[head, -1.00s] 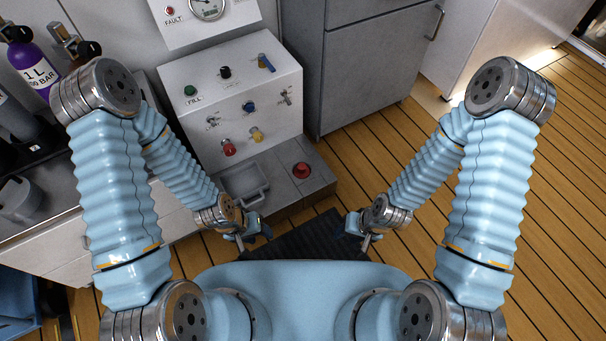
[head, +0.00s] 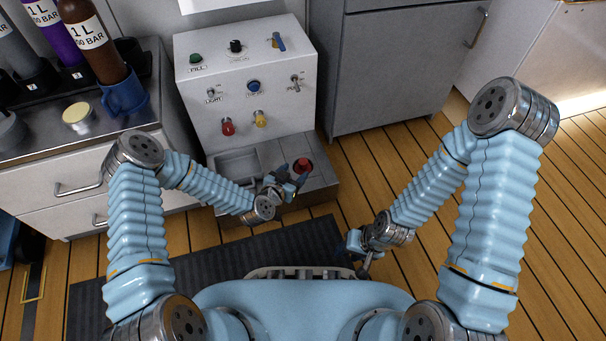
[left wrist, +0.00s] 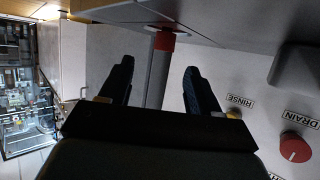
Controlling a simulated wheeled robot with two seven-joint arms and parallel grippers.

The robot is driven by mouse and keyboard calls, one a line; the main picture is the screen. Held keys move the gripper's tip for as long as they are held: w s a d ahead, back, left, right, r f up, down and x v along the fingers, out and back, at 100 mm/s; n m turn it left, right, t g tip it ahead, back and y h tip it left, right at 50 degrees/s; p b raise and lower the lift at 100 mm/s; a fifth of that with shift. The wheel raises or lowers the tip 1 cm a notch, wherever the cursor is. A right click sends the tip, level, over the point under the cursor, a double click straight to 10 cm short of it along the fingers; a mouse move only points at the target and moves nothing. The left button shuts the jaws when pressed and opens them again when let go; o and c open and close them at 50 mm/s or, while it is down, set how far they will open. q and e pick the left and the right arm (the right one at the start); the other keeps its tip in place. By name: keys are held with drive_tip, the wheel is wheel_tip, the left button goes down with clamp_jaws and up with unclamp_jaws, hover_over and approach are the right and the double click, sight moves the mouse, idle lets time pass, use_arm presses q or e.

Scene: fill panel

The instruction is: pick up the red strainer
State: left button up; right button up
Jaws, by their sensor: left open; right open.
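The red strainer (head: 303,165) is a small round red piece on the right part of the grey ledge below the white control panel. My left gripper (head: 288,184) is open just in front and to the left of it, with no grip on it. In the left wrist view, the open fingers (left wrist: 157,66) have a red piece (left wrist: 165,41) on a grey post beyond and between them. I cannot tell for sure whether this is the strainer. My right gripper (head: 358,250) is open and empty over the wooden floor, well away from the ledge.
The grey ledge (head: 262,205) holds a shallow tray on its left side. The white panel (head: 245,95) behind has knobs and switches. A counter with bottles and a blue cup (head: 125,97) stands at left. A grey cabinet (head: 392,75) stands behind right. The floor at right is clear.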

sight(302, 163)
use_arm(q)
drive_tip(key=x, duration=0.2)
drive_tip(key=b+x, duration=0.1)
drive_tip(key=x, duration=0.3)
drive_tip(key=shift+w+a+f+b, duration=0.2)
drive_tip(key=shift+w+f+b, duration=0.05)
drive_tip(key=shift+f+b, duration=0.1)
drive_tip(key=shift+w+d, duration=0.15)
drive_tip(key=shift+w, duration=0.1)
drive_tip(key=shift+r, duration=0.1)
clamp_jaws()
